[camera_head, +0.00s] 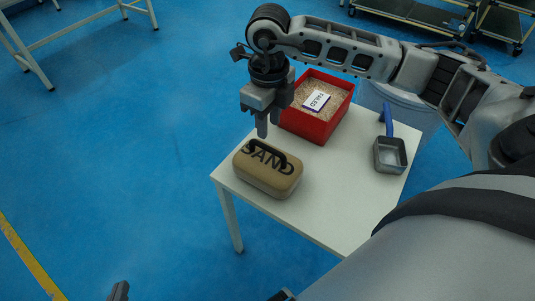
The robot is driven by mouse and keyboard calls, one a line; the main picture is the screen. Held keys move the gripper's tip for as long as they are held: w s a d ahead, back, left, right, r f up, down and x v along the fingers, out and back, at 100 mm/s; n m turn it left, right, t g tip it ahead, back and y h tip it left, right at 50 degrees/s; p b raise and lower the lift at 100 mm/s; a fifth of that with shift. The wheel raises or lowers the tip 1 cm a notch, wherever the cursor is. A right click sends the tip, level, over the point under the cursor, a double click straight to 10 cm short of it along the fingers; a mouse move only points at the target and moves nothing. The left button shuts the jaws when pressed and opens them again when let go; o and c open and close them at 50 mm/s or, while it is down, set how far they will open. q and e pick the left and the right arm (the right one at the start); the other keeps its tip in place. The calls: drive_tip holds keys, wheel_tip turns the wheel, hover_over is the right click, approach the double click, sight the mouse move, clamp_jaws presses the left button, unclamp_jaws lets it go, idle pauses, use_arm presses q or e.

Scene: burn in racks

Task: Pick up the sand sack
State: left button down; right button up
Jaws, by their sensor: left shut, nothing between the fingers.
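The sand sack (268,179) is a tan, rounded block with "SAND" in dark letters and a dark handle on top. It lies near the left corner of the white table (330,207). My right gripper (265,127) comes in from the upper right and points down just above the sack's far edge, near the handle. It looks apart from the sack. One finger shows clearly; I cannot tell the gap between its fingers. Only a small dark part of my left gripper (120,291) shows at the bottom edge, away from the table. It is shut and empty.
A red bin (309,124) of grainy material holds a white "FAILED" card (316,100), close behind the sack. A grey scoop (390,154) with a blue handle lies at the table's right. A pale round container (408,105) stands behind the table. Open blue floor lies left.

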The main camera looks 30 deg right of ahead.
sight(267, 146)
drive_tip(key=f, duration=0.9)
drive_tip(key=shift+w+f, duration=0.2)
drive_tip(key=shift+f, duration=0.05)
clamp_jaws()
idle(1.0)
drive_tip(key=shift+w+r, duration=0.15)
drive_tip(key=shift+r, duration=0.05)
